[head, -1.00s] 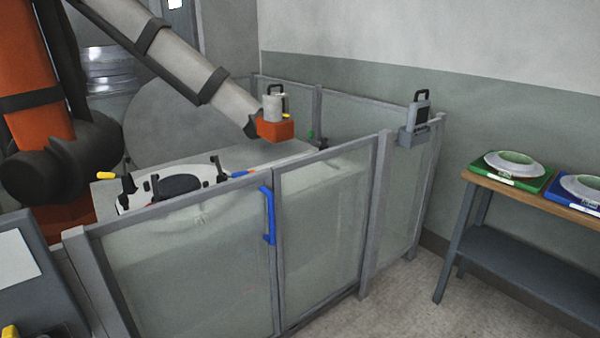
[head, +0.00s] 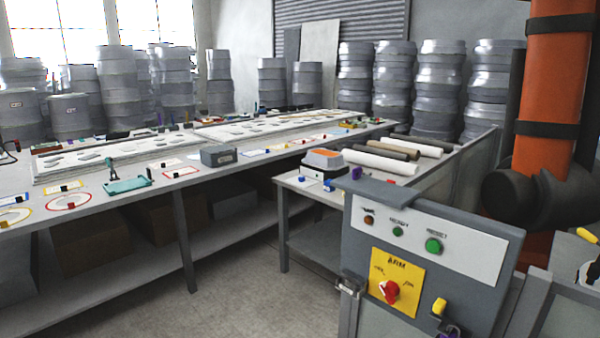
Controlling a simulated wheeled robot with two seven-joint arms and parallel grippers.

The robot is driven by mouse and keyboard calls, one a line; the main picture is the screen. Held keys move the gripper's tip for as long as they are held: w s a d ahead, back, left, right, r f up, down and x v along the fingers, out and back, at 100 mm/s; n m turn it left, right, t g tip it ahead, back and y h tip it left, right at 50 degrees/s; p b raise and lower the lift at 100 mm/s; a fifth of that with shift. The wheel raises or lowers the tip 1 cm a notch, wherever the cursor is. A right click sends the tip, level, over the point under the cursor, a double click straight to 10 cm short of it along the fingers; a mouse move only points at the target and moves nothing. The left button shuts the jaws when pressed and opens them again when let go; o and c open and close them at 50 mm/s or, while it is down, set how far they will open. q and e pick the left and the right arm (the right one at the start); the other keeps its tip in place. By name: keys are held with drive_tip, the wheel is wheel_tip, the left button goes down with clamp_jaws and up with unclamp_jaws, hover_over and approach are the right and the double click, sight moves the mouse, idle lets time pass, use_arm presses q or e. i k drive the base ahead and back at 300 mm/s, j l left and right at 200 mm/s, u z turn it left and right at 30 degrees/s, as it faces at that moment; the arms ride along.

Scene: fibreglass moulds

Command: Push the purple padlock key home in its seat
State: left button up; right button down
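Two purple things show in the head view, and I cannot tell which, if either, is the padlock key. A small purple piece (head: 356,173) shows at the top left of the grey control console (head: 487,240); whether it rests on the console or stands behind it is unclear. A dark purple part (head: 449,330) is at the console's lower right, cut off by the bottom edge, below a yellow piece (head: 439,306). No key seat can be made out clearly. Neither of my grippers is in view.
The console has a red knob (head: 390,291) on a yellow plate and green buttons. A side table (head: 287,182) stands behind it. A long workbench (head: 183,184) with mats and small tools is at left. Open floor (head: 262,285) lies in front. A large orange arm (head: 556,90) rises at right.

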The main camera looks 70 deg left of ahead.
sight(358, 171)
drive_tip(key=u, duration=1.8)
